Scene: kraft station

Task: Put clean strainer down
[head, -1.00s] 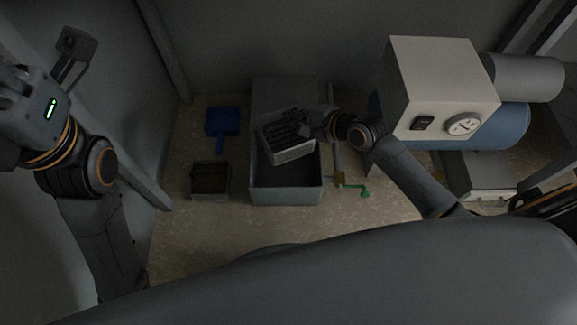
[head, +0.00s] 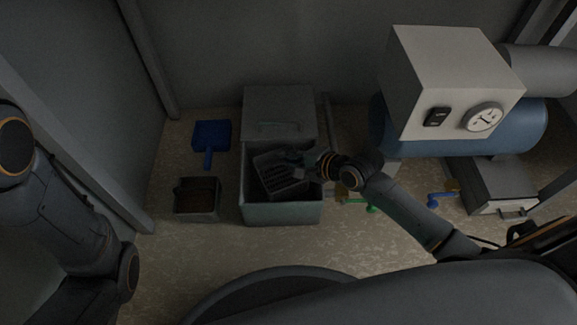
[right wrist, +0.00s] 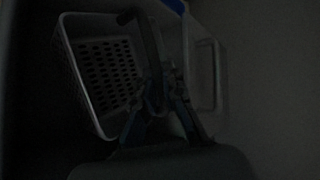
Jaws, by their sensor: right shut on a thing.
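The strainer (head: 279,178) is a grey basket with a slotted bottom. In the head view it is tilted inside the open grey bin (head: 283,213), below or near its rim. My right gripper (head: 308,165) is at the strainer's right side and shut on it. In the dark right wrist view the strainer (right wrist: 103,75) shows its slotted base, and the gripper (right wrist: 160,95) is closed around its bar-like handle. Whether the strainer touches the bin floor is hidden. My left arm is at the left edge; its gripper is out of the picture.
A blue dustpan-like scoop (head: 211,138) and a small brown-filled box (head: 197,199) lie left of the bin. A lid with a handle (head: 279,114) is behind it. A machine with a dial (head: 452,85) and green (head: 372,209) and blue (head: 440,198) valve handles stand to the right.

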